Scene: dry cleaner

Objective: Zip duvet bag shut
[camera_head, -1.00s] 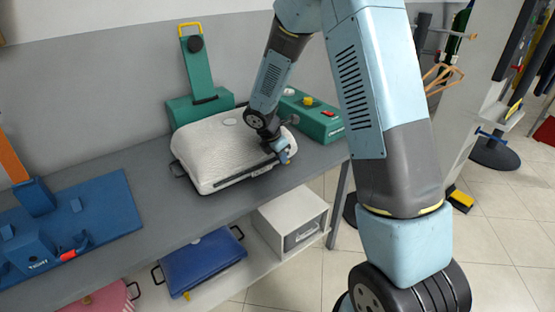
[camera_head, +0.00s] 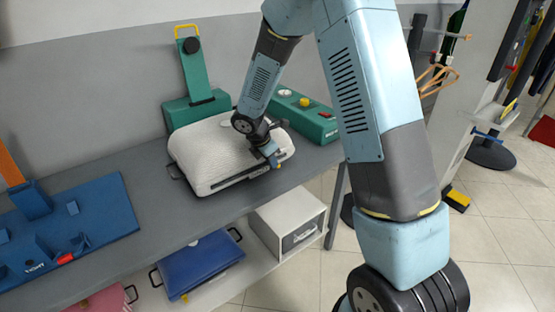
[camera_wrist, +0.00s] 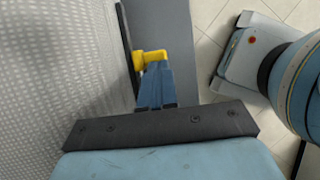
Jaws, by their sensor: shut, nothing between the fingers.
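The white duvet bag (camera_head: 212,150) lies on the grey bench, bulging, with a dark zip band (camera_head: 228,181) along its front side and dark handles. My gripper (camera_head: 274,158) is shut at the bag's front edge, near its right end. In the wrist view, the bag's textured white side (camera_wrist: 60,70) fills the left. The blue fingers (camera_wrist: 155,88) are together beside the dark band (camera_wrist: 125,40). A yellow piece (camera_wrist: 150,57) shows at the fingertips; I cannot tell whether it is a zip pull or part of the fingers.
A green press (camera_head: 195,108) and a green box (camera_head: 305,115) stand behind the bag. A blue machine (camera_head: 70,225) fills the bench's left. A blue bag (camera_head: 200,262) and white box (camera_head: 288,222) sit on the shelf below.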

